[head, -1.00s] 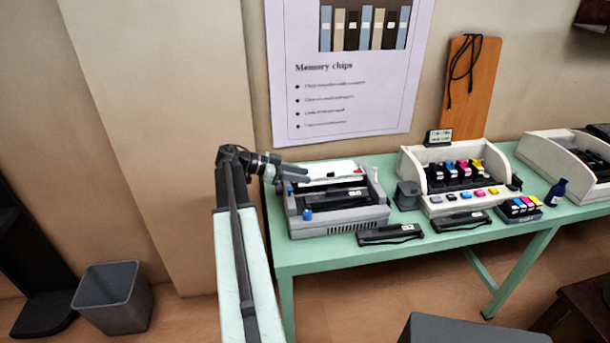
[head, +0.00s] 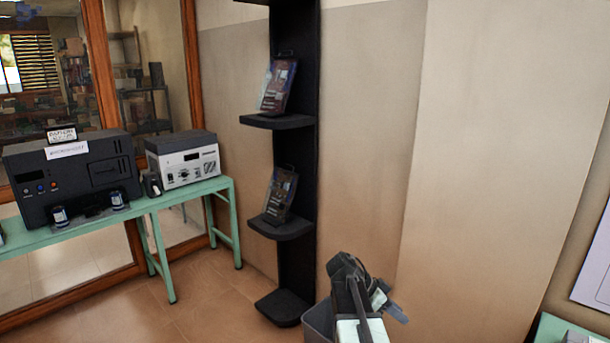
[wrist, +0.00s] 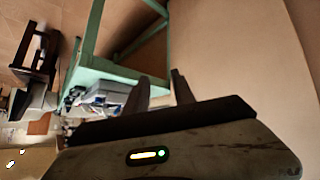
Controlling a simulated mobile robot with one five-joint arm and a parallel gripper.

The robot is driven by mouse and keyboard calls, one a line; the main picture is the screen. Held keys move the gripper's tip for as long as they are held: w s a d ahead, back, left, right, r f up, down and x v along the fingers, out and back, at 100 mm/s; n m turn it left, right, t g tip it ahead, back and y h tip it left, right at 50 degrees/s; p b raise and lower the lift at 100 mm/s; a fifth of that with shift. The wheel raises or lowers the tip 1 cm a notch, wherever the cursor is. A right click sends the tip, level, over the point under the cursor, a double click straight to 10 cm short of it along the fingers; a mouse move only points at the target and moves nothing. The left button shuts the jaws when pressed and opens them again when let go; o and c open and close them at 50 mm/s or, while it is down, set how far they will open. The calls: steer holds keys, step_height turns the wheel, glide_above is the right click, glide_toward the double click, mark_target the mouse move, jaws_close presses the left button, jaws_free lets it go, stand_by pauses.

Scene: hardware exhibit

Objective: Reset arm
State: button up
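My gripper (head: 396,309) is low in the head view, at the end of my bent arm (head: 352,290), and points to the right in front of the beige wall. In the wrist view the two dark fingers of my gripper (wrist: 159,80) stand apart with a gap and nothing held between them. The fingers touch nothing that I can see.
A black shelf stand (head: 295,150) with two boxed items is left of my arm. A grey bin (head: 318,322) is partly hidden behind my arm. A green table (head: 160,205) holding devices stands at left. Another green table (wrist: 110,72) shows in the wrist view.

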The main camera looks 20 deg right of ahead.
steer(key=a+f+n+t+y, duration=0.1)
steer(key=a+f+n+y, duration=0.2)
steer(key=a+n, duration=0.7)
steer(key=w+a+f+n+t+y, duration=0.1)
steer(key=a+f+n+y, duration=0.3)
steer(key=a, duration=2.1)
steer(key=n+t+y, duration=0.1)
steer(key=n, duration=0.4)
steer(key=shift+w+n+t+y, duration=0.15)
steer(key=shift+n+t+y, duration=0.15)
steer(key=shift+n, duration=0.1)
